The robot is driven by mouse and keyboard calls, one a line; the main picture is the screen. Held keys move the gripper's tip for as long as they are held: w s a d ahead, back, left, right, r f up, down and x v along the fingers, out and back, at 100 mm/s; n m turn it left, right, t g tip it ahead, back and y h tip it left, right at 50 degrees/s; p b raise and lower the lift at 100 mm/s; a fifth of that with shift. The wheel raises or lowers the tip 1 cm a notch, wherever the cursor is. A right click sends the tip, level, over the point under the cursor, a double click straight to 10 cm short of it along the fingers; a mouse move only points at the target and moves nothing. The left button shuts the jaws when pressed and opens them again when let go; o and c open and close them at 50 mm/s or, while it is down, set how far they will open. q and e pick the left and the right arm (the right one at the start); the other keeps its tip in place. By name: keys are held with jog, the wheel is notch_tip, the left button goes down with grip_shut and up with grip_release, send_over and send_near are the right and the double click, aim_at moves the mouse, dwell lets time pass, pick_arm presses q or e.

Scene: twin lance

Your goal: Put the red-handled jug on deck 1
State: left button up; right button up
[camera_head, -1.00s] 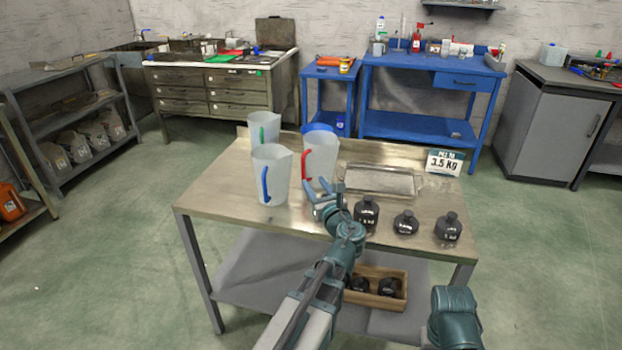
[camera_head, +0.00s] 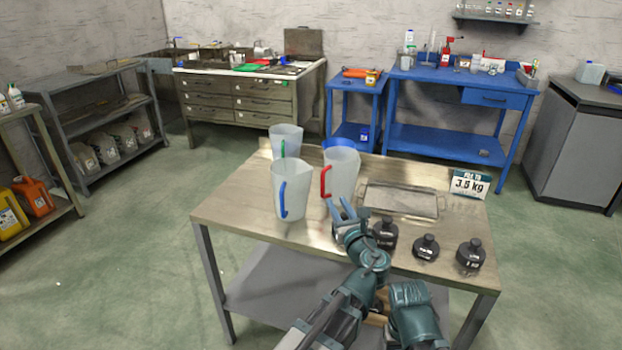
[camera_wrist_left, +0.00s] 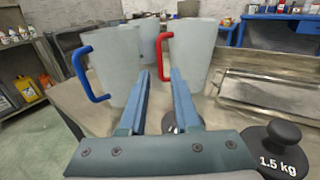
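The red-handled jug (camera_head: 343,168) is a pale translucent jug standing upright on the metal table (camera_head: 240,205). Its red handle faces left. In the left wrist view the jug (camera_wrist_left: 193,52) stands ahead, slightly right of centre. My left gripper (camera_head: 341,204) is open and empty, on the near side of the jug. In the left wrist view its fingers (camera_wrist_left: 160,78) point toward the gap by the red handle, with nothing held. My right gripper is not in view. No label shows which thing is deck 1; a shallow metal tray (camera_head: 400,186) lies right of the jug.
A blue-handled jug (camera_head: 294,190) stands close left, and a green-handled jug (camera_head: 285,140) behind it. Black weights (camera_head: 426,247) line the near right side. A 3.5 kg sign (camera_head: 469,184) stands at the back right.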

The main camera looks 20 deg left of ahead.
aim_at(323, 180)
pick_arm(q)
jog(key=x, duration=1.3)
jog(key=shift+w+a+f, duration=0.1)
jog(key=shift+w+a, duration=0.1)
jog(key=shift+w, duration=0.15)
jog(key=shift+s, duration=0.1)
grip_shut()
dwell(1.2)
